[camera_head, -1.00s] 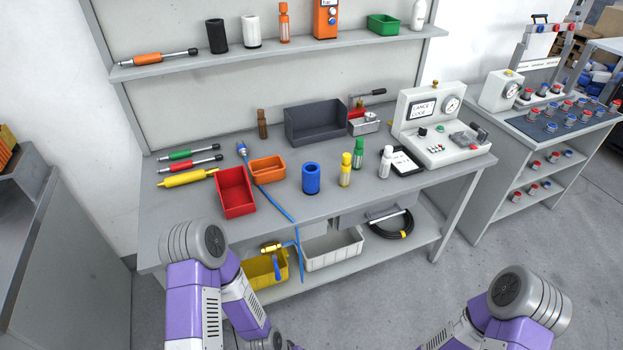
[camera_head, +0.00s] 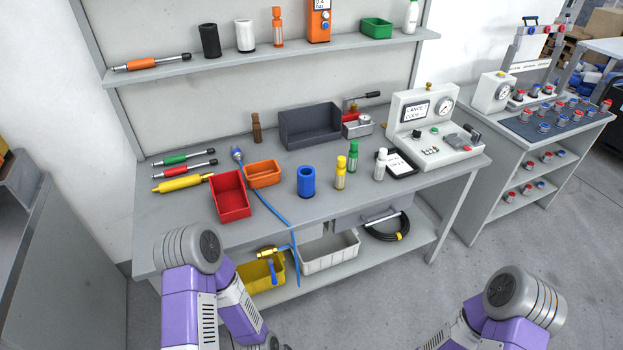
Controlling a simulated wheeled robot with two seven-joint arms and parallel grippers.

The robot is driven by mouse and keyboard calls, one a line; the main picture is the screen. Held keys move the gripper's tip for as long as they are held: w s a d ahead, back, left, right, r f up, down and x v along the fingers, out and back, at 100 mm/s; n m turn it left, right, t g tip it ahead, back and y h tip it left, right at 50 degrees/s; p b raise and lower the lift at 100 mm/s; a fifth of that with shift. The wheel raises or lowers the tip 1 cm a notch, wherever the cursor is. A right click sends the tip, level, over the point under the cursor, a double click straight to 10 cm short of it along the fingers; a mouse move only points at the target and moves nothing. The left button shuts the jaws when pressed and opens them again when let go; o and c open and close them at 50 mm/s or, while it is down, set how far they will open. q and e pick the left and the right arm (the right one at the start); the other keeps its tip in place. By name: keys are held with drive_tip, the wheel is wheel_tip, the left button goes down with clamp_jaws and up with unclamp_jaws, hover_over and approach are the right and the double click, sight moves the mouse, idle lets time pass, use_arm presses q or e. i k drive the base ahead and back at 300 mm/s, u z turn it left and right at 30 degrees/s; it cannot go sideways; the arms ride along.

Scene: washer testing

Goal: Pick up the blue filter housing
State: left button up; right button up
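The blue filter housing (camera_head: 306,182) is a short upright cylinder with an open dark top. It stands on the grey workbench (camera_head: 340,215) near the front middle, apart from the things around it. My two purple arms show at the bottom of the view, the left one at the lower left and the right one at the lower right. Both are in front of the bench and away from the housing. Neither gripper's fingers are in view.
A red bin (camera_head: 230,196) and an orange bin (camera_head: 264,174) stand left of the housing, with a blue hose (camera_head: 268,205) running between. A yellow bottle (camera_head: 341,172) stands close on its right. The bench in front of the housing is clear. A shelf (camera_head: 200,66) hangs behind.

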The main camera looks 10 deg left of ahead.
sight(306, 174)
drive_tip(key=z, duration=0.55)
drive_tip(key=k, duration=0.65)
drive_tip(key=z, duration=0.55)
drive_tip(key=i, duration=1.25)
drive_tip(key=u, duration=1.25)
drive_tip(key=i, duration=0.9)
drive_tip(key=u, duration=0.95)
